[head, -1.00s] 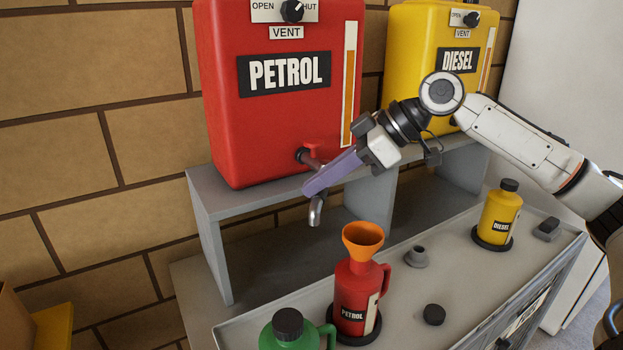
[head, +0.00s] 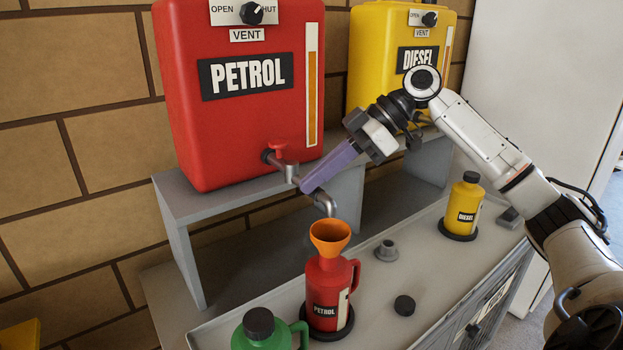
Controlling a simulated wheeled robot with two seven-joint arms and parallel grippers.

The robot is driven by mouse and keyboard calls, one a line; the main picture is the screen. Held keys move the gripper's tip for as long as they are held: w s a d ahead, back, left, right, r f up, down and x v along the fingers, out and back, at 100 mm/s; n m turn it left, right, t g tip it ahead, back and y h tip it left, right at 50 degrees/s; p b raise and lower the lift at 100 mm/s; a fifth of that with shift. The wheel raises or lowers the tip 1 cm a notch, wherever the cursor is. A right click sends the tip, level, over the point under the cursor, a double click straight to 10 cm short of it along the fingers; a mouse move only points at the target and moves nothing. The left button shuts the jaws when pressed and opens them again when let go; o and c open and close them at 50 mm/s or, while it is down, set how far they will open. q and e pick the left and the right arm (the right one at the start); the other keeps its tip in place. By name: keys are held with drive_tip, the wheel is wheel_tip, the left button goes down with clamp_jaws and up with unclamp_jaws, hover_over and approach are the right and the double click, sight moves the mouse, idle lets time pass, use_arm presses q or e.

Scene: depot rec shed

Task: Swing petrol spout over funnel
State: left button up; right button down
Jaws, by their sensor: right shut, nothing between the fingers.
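The red petrol tank (head: 235,130) stands on a grey shelf, with a red-handled tap at its lower front. Its metal petrol spout (head: 325,202) bends down, and its mouth appears just above the orange funnel (head: 330,238) in the head view. The funnel sits in the neck of an upright red petrol can (head: 322,297) on a dark round base. My right gripper (head: 308,186) is shut and empty, its purple fingers against or very close to the spout; contact is hard to tell. The fingers hide part of the spout. My left gripper is out of view.
A yellow diesel tank (head: 365,75) stands at the right on the grey shelf (head: 215,203). On the bench are a green can (head: 255,335), a yellow diesel bottle (head: 465,203), a grey fitting (head: 387,251) and a black cap (head: 404,305). A brick wall stands behind.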

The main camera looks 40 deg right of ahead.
drive_tip(key=shift+d, duration=0.3)
idle(0.4)
drive_tip(key=d+r+p, duration=0.3)
drive_tip(key=r+p, duration=0.1)
drive_tip(key=r, duration=0.4)
drive_tip(key=shift+s+d+r, duration=0.2)
drive_tip(key=shift+s+r, duration=0.1)
idle(0.5)
